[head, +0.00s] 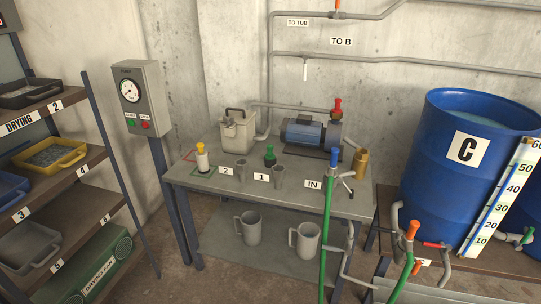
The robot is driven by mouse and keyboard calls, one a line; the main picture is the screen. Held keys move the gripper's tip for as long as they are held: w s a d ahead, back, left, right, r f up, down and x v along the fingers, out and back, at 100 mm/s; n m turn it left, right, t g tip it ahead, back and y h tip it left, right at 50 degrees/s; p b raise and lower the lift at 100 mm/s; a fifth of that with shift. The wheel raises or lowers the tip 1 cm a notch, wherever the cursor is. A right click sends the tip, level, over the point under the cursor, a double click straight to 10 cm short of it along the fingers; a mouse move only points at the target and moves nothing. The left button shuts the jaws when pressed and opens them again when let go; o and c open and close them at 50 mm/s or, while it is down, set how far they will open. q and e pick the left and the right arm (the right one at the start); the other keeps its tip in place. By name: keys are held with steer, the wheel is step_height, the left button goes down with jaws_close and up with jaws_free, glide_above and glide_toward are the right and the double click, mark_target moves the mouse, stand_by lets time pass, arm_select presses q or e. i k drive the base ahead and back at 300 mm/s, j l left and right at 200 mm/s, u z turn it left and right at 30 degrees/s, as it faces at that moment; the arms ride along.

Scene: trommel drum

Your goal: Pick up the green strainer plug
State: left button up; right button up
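A small green plug with a dark knobbed top (270,156), which looks like the green strainer plug, stands upright on the grey metal table (227,190). Neither of my grippers shows in the head view.
A blue pump (303,134), a grey canister (237,131) and a yellow-capped white bottle (203,160) stand on the table. A green hose (326,225) rises at its front right. A blue drum (456,165) stands right, shelves (65,165) left.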

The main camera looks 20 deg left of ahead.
mark_target(269, 156)
steer(key=i+j+z, duration=0.15)
steer(key=i+j, duration=0.15)
steer(key=i+j+z, duration=0.35)
steer(key=i+j, duration=0.2)
steer(key=j, duration=0.3)
steer(key=i+j+z, duration=0.15)
steer(key=j, duration=0.3)
steer(key=i, duration=0.05)
